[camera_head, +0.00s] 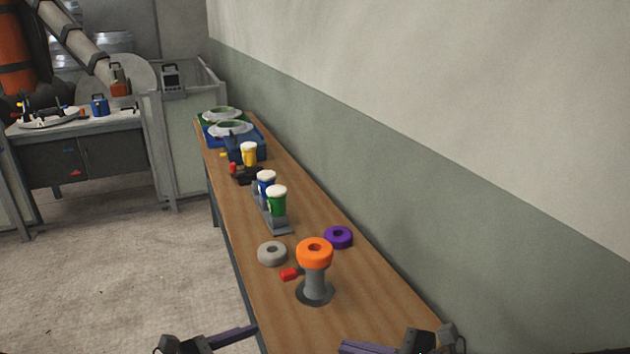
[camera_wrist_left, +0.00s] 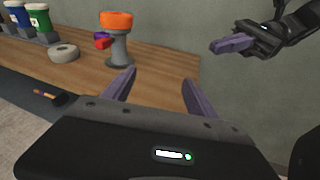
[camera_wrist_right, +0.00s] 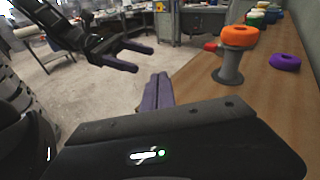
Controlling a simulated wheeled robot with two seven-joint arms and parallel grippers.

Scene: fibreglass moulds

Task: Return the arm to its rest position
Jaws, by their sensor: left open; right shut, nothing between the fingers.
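My right gripper (camera_head: 368,347) is at the bottom edge of the head view, in front of the bench's near end. In the right wrist view its two purple fingers (camera_wrist_right: 157,92) are together with nothing between them. My left gripper (camera_head: 232,337) is at the bottom left in the head view, beside the bench's left edge. In the left wrist view its fingers (camera_wrist_left: 158,92) are spread apart and empty. The right gripper also shows there (camera_wrist_left: 235,44), at the upper right. Both grippers are clear of the objects on the bench.
The wooden bench (camera_head: 285,318) runs along the wall. On it stand an orange ring (camera_head: 314,251) on a grey post (camera_head: 316,281), a grey ring (camera_head: 272,253), a purple ring (camera_head: 339,237), a red piece (camera_head: 289,274), and green (camera_head: 277,203) and blue (camera_head: 265,184) cups. Open floor lies left.

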